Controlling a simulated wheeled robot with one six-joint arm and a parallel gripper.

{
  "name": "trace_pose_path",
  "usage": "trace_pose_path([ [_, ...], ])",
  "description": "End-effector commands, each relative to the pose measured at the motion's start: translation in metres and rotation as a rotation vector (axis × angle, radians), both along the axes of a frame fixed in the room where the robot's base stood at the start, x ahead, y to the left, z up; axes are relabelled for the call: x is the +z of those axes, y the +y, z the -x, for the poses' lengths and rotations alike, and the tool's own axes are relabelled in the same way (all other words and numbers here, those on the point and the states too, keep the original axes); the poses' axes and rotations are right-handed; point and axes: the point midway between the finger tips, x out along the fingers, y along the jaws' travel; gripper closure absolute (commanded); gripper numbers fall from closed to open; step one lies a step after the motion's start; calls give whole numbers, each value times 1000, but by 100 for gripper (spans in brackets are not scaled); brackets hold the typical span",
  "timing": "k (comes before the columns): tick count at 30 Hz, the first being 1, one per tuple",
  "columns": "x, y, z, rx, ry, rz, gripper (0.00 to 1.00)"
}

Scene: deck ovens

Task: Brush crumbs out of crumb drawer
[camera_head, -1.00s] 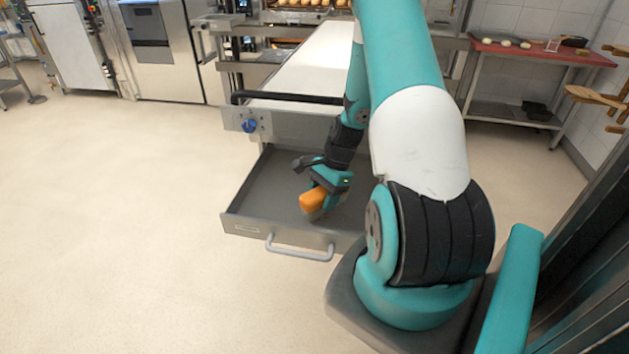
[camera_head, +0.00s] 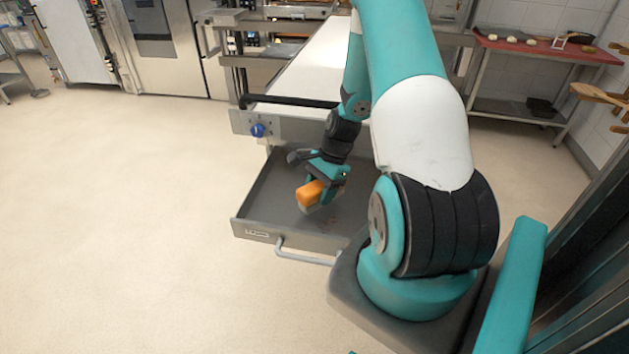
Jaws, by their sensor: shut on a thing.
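The grey crumb drawer (camera_head: 262,228) is pulled open below the white-topped loader, with a bar handle on its front. My gripper (camera_head: 316,187) is inside the drawer's outline, shut on a brush with an orange handle (camera_head: 309,194). The brush's pale lower part sits low near the drawer floor; I cannot tell whether it touches. A few small brownish specks, seemingly crumbs (camera_head: 331,222), lie on the drawer floor just right of the brush. My arm hides the drawer's right side.
The white loader surface (camera_head: 313,62) stands above and behind the drawer. A blue knob (camera_head: 257,130) is on its front panel. A side table with a red top (camera_head: 540,49) is at the back right. Open floor (camera_head: 120,200) lies to the left.

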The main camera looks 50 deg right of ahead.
Motion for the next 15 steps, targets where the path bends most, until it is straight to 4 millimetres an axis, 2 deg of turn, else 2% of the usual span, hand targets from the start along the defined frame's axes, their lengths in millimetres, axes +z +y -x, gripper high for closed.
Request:
trace_pose_path([
  [1,9,0,0,1,0,0,71],
  [3,16,1,0,1,0,0,71],
  [15,47,4,-2,8,1,-1,71],
])
